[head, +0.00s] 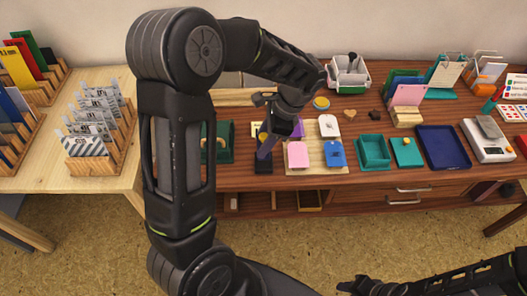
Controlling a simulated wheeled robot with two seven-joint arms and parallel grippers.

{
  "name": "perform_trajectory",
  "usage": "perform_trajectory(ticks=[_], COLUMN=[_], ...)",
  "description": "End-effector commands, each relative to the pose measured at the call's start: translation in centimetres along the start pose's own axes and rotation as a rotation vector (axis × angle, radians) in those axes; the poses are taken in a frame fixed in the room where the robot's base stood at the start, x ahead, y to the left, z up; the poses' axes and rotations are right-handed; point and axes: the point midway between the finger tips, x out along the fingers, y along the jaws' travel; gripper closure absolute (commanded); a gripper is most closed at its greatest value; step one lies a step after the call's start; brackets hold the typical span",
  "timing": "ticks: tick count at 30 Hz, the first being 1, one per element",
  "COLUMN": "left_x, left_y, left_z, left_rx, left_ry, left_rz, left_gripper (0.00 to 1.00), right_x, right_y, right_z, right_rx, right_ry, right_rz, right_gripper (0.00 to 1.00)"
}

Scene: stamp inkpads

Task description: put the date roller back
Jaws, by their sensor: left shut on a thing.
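My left gripper (268,136) is over the brown desk, at the left of the pale mat (316,167). It is shut on a slim, dark purple-grey piece (265,149), which I take to be the date roller; the fingers hide much of it. Its lower end is just above or touching a black pad or block (264,168); I cannot tell which. A green tray (224,155) with tan rounded parts is left of the gripper, partly behind my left arm. My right gripper (360,287) shows at the bottom edge, low and away from the desk; its jaws are unclear.
Pink (298,155), blue (334,153) and white (328,126) pads lie on the mat. Right of it are a teal box (374,153), a navy tray (443,148) and a scale (487,140). A white caddy (350,74) stands behind. Card racks (100,143) fill the left table.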

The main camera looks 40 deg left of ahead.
Motion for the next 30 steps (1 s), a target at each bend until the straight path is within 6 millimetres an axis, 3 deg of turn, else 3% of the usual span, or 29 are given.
perform_trajectory(ticks=[12,21,30], left_x=[1.0,4.2,4.4], left_y=[0.0,0.0,0.0], left_z=[-0.4,-1.7,-1.8], left_rx=[-0.001,0.0,-0.001], left_ry=[0.0,-0.001,0.001], left_rz=[-0.001,0.0,-0.001], left_gripper=[1.0,1.0,1.0], right_x=[-0.1,-0.3,-0.2], right_y=[0.0,-0.1,-0.1], right_z=[0.0,0.0,0.0], right_rx=[0.0,0.0,0.0], right_ry=[0.0,0.0,0.0], right_rz=[0.0,0.0,0.0], right_gripper=[0.64,0.64,0.64])
